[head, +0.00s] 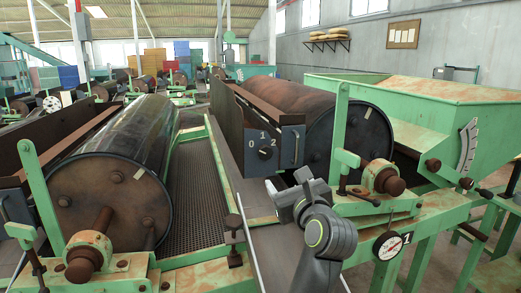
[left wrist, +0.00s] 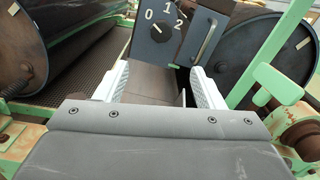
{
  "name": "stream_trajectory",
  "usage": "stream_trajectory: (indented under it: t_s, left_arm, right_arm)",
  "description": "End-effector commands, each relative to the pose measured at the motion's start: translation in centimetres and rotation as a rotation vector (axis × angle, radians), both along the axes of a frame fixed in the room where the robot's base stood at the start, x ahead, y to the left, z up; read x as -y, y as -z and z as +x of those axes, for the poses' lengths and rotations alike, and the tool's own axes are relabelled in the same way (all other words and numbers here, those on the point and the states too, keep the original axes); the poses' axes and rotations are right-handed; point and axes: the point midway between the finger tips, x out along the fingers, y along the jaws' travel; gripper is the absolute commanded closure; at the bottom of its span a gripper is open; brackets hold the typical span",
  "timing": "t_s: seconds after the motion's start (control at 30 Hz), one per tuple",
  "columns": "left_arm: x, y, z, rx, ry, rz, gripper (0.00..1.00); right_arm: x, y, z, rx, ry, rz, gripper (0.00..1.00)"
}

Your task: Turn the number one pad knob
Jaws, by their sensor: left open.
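The pad knob (head: 265,153) is a small black round knob on a dark blue-grey panel (head: 286,146) marked 0, 1 and 2. It also shows in the left wrist view (left wrist: 158,30), where its pale mark seems to point toward the 0. A "1" plate (head: 407,238) is on the green frame of the same machine. My left gripper (head: 288,191) is open and empty, below and in front of the panel, apart from the knob. In the left wrist view its two white fingers (left wrist: 158,76) stand wide apart, with the knob beyond and between them. My right gripper is not in view.
A vertical handle (head: 296,146) sits right of the knob on the panel. Large drums (head: 110,190) flank the mesh floor (head: 195,200). A green post (head: 341,125), rusty shaft end (head: 384,178) and dial gauge (head: 388,245) stand to the right of my gripper.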

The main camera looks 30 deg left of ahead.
Motion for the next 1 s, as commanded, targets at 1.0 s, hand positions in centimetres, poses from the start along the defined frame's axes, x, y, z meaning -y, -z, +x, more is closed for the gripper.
stream_trajectory:
  t_s: [1.0]
  left_arm:
    - [-11.1, 0.2, 9.5, -0.002, -0.001, -0.007, 0.37]
  right_arm:
    - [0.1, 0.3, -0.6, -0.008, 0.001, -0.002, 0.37]
